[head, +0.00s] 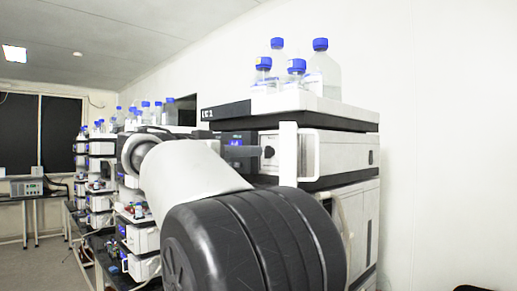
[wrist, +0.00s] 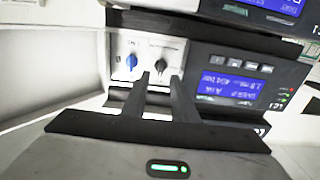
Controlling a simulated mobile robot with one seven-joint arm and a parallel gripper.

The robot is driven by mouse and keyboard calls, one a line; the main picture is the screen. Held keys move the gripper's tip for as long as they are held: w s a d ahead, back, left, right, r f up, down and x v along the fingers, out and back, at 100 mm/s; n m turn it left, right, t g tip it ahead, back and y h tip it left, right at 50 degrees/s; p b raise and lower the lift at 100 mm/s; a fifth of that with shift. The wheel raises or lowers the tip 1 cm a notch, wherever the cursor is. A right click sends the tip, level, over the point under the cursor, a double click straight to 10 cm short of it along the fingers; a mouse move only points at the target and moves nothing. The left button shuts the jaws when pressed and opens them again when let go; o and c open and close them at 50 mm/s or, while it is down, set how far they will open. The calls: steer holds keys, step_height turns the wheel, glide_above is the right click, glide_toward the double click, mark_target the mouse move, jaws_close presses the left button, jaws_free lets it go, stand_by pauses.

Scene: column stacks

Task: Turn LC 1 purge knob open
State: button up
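The LC 1 stack (head: 207,112) stands at centre right in the head view, its label near the top. The blue knob is outside the left finger. I cannot tell whether the fingers touch the panel.
A module with a lit blue display (wrist: 228,85) adjoins the knob panel on the right, and a dark ledge juts out above. Blue-capped bottles (head: 320,72) stand on the stack. More instrument stacks (head: 97,165) line the left.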

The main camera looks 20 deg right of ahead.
mark_target(265, 151)
steer(key=x, duration=0.5)
steer(key=shift+d+p, duration=0.1)
steer(key=shift+p, duration=0.3)
jaws_close()
